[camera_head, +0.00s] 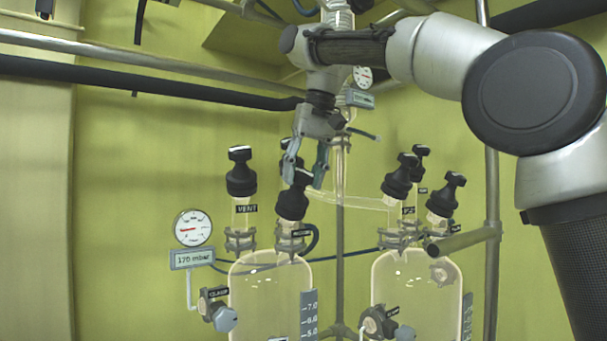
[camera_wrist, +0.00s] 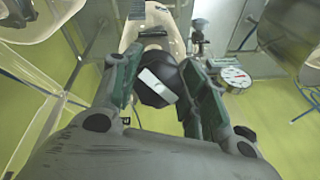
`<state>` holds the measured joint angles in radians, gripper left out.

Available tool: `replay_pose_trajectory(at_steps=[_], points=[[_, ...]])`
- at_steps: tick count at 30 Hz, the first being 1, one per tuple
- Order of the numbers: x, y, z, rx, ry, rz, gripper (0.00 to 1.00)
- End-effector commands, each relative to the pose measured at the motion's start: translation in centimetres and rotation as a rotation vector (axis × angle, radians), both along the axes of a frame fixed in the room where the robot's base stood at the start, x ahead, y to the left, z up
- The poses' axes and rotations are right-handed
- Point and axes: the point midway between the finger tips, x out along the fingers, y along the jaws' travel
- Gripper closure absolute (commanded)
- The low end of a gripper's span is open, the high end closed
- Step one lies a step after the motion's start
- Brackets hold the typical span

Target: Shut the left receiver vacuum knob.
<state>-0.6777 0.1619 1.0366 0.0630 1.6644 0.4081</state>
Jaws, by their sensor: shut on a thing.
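The left receiver is a clear glass vessel (camera_head: 262,280) in the lower middle of the head view. Its black vacuum knob (camera_head: 292,204) stands at the top right of the vessel, above a small label that is hard to read. My gripper (camera_head: 305,172) comes down from above with its fingers around the top of this knob. In the wrist view the dark knob (camera_wrist: 150,92), with a white bar on its top, sits between the two green-grey fingers. The fingers are shut on it. The finger contact is partly hidden in the head view.
A black knob labelled VENT (camera_head: 241,176) stands left of the vacuum knob. A dial gauge (camera_head: 193,228) and a display reading 170 mbar (camera_head: 192,259) are further left. A second receiver (camera_head: 418,290) with several black knobs is to the right. Pipes cross behind.

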Motion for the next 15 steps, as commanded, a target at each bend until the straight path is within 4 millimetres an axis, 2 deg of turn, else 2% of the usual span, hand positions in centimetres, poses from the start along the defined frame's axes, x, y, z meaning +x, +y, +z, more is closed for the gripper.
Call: replay_pose_trajectory(at_steps=[15], points=[[0.02, 0.04, 0.09, 0.205, 0.136, -0.427, 0.80]])
